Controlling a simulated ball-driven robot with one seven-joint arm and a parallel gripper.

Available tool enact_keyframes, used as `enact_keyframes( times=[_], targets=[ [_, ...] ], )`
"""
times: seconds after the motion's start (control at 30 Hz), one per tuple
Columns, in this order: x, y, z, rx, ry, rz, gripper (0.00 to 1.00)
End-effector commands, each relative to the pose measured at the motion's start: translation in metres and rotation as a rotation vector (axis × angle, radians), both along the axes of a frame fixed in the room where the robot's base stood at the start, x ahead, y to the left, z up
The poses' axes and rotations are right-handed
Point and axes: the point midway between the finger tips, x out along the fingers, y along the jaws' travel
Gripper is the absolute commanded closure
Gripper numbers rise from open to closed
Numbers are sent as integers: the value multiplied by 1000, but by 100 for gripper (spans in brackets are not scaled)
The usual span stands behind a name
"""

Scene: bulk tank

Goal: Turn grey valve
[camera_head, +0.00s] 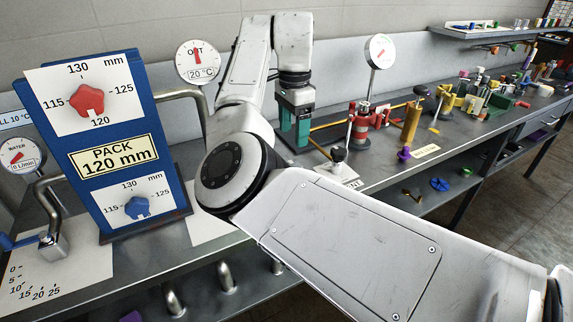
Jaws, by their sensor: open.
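My gripper (295,142) hangs from the end of my arm with its teal fingers pointing down over the bench, open; nothing shows between the fingers. A small grey fitting with a dark knob (339,158) stands just right of and in front of it, apart from the fingers, behind a partly hidden white label. It may be the grey valve. A silver-grey tap (53,246) with a blue lever stands at the far left, well away from my gripper. I cannot tell for sure which is the grey valve. My arm hides part of the bench.
A blue panel (113,150) with a red knob (87,100) and a blue knob (137,207) stands at the left. A red fitting (368,122) and yellow post (411,122) stand right of my gripper. Several small parts crowd the bench's far end.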

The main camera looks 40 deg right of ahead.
Motion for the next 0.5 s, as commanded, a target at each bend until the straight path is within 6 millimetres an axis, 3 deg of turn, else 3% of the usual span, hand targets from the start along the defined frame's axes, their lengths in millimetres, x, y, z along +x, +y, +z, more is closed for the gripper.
enact_keyframes(
  times=[0.5],
  targets=[
    [-1, 0, -85, 0, 1, 2, 29]
  ],
)
